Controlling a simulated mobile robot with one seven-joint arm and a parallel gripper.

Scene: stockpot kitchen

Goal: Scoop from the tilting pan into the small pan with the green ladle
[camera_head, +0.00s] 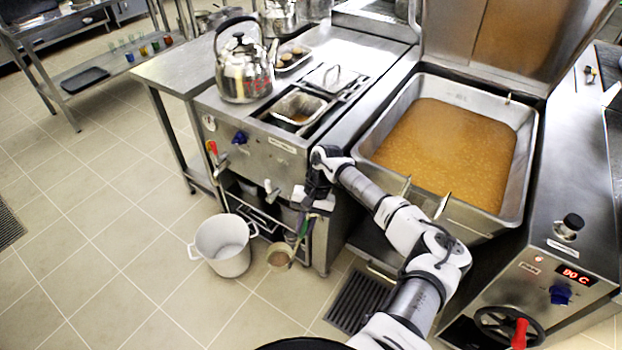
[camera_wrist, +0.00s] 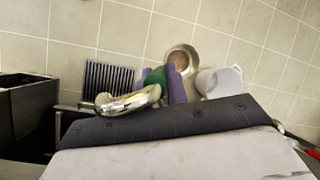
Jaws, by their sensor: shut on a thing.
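The tilting pan (camera_head: 528,150) is a large steel basin at right, its lid up, holding orange-brown soup with pale bits. A small rectangular pan (camera_head: 300,104) sits in the counter well at centre, with a little brown content. My gripper (camera_head: 303,222) is low in front of the counter, left of the tilting pan. It is shut on the green ladle (camera_wrist: 155,77), whose handle shows between the purple fingers in the wrist view. The ladle's round metal bowl (camera_head: 280,257) hangs low over the floor, with brown inside; how full is unclear.
A white two-handled pot (camera_head: 222,245) stands on the floor just left of the ladle bowl. Counter taps (camera_head: 270,190) project near my gripper. A floor grate (camera_head: 357,303) lies right.

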